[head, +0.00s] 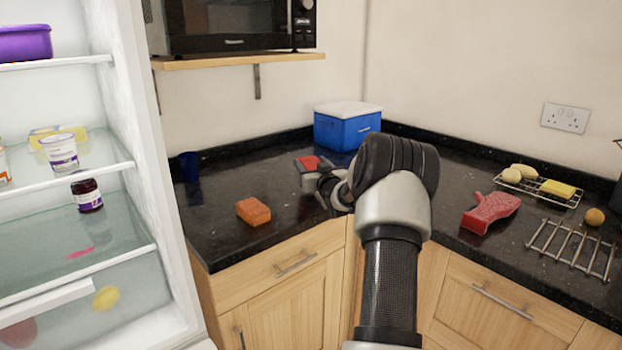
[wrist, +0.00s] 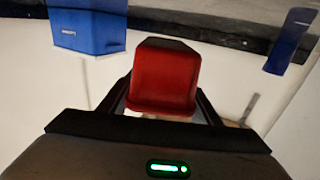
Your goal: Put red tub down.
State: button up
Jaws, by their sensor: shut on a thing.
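The red tub (head: 313,161) is small in the head view, above the far part of the black counter, left of my arm. My gripper (head: 310,172) is shut on it. In the wrist view the red tub (wrist: 163,78) sits between the two dark fingers of my gripper (wrist: 164,100). I cannot tell whether the tub's underside touches the counter (head: 225,185).
A blue cool box (head: 346,128) stands behind the tub, a blue cup (head: 188,166) to its left, and an orange block (head: 253,211) nearer the front edge. An open fridge (head: 135,130) bounds the left. A red mitt (head: 490,211) and wire rack (head: 570,249) lie right.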

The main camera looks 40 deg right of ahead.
jog(key=shift+f+b, duration=0.3)
jog(key=shift+f, duration=1.4)
jog(key=shift+f, duration=0.1)
jog(key=o, duration=1.2)
jog(key=shift+o, duration=0.2)
jog(key=shift+s, duration=0.1)
jog(key=p+v, duration=0.1)
jog(key=v, duration=1)
jog(key=shift+s+a, duration=0.15)
jog(key=shift+s, duration=0.2)
